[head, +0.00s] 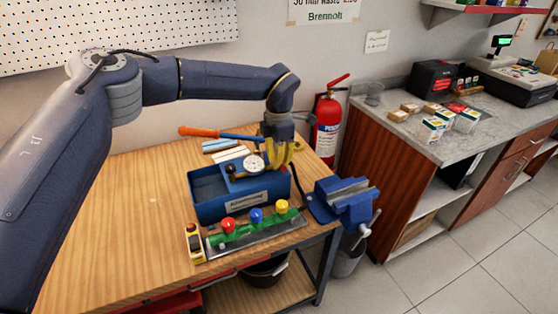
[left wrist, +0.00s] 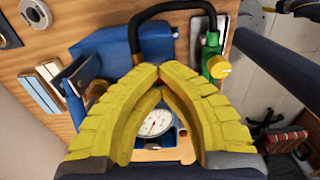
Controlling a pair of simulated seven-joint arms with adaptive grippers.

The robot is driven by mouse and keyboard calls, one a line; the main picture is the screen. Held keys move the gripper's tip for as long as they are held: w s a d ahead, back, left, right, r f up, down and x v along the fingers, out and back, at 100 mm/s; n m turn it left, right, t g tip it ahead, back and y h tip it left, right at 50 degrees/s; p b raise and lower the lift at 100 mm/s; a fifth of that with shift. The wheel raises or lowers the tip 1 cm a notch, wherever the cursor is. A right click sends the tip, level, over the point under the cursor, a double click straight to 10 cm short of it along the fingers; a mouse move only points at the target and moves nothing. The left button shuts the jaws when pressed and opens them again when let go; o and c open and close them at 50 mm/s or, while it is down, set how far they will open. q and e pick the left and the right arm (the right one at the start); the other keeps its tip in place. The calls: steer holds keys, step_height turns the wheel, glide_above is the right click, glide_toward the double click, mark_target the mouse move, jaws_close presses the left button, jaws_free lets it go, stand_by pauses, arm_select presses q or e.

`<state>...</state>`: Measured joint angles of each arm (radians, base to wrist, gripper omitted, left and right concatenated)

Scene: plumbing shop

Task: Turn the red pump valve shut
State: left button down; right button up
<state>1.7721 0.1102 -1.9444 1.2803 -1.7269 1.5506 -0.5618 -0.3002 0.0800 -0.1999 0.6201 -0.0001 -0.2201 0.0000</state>
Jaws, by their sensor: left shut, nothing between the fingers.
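A blue box-shaped test pump (head: 212,206) with a round gauge (head: 253,163) stands on the wooden bench. In front of it lies a green manifold (head: 247,233) with a red knob (head: 228,225), a blue knob and a yellow knob (head: 281,206). I cannot make out a separate red valve on the pump. My left gripper (head: 281,164) has yellow fingers and hangs over the pump's back right, beside the gauge. In the left wrist view its fingertips (left wrist: 163,70) meet, with nothing between them. The gauge (left wrist: 155,124) shows behind the fingers, which hide part of the pump.
An orange-handled lever (head: 200,132) sticks out left behind the pump. A blue vise (head: 345,199) sits at the bench's right corner. A red extinguisher (head: 328,125) is behind. The bench's left side is clear.

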arm_select(q)
steer(key=shift+s+d, duration=0.1)
steer(key=shift+d, duration=0.15)
steer(key=c, duration=1.4)
jaws_free()
steer(key=shift+c, duration=0.2)
steer(key=o, duration=0.8)
steer(key=shift+a+r, duration=0.1)
steer(key=shift+r, duration=0.15)
steer(key=shift+o, duration=0.8)
steer(key=shift+w+r, duration=0.2)
steer(key=shift+r, duration=0.3)
step_height(320, 180, up, 10)
steer(key=shift+s+r, duration=0.2)
steer(key=shift+s, duration=0.2)
